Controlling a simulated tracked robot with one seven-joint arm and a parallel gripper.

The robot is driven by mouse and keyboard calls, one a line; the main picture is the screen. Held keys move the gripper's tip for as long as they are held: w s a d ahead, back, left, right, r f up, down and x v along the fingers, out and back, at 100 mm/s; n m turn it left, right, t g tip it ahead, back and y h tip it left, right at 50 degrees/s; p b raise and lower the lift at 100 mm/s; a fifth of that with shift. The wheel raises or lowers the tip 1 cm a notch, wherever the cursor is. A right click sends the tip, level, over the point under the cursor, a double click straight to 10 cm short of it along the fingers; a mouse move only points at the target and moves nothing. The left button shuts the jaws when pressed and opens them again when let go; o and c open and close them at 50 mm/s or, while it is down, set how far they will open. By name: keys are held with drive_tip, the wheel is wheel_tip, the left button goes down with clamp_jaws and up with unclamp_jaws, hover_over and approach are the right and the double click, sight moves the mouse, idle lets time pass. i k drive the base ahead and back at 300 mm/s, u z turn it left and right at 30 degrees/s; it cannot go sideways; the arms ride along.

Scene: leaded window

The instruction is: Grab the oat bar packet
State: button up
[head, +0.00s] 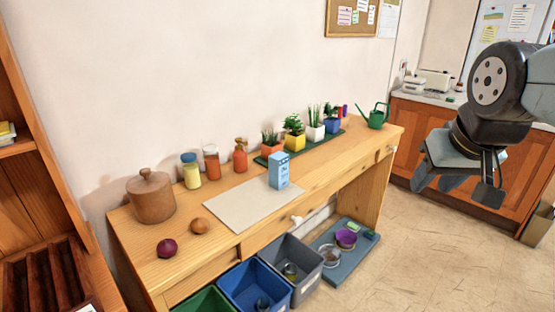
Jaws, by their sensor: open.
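I cannot make out a thing that is clearly an oat bar packet. A light blue carton (279,172) with a gabled top stands upright on the pale mat (240,207) on the wooden desk; its print is too small to read. My gripper (455,182) is open and empty, pointing down in the air at the right, well apart from the desk things.
A lidded brown pot (151,197), jars, an orange pump bottle (240,156), an onion (167,248) and a brown round item (200,226) stand left. Potted plants and a green watering can (375,116) stand right. Bins, including a blue one (245,280), sit below.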

sight(279, 162)
drive_tip(key=i, duration=1.05)
drive_tip(key=z, duration=0.05)
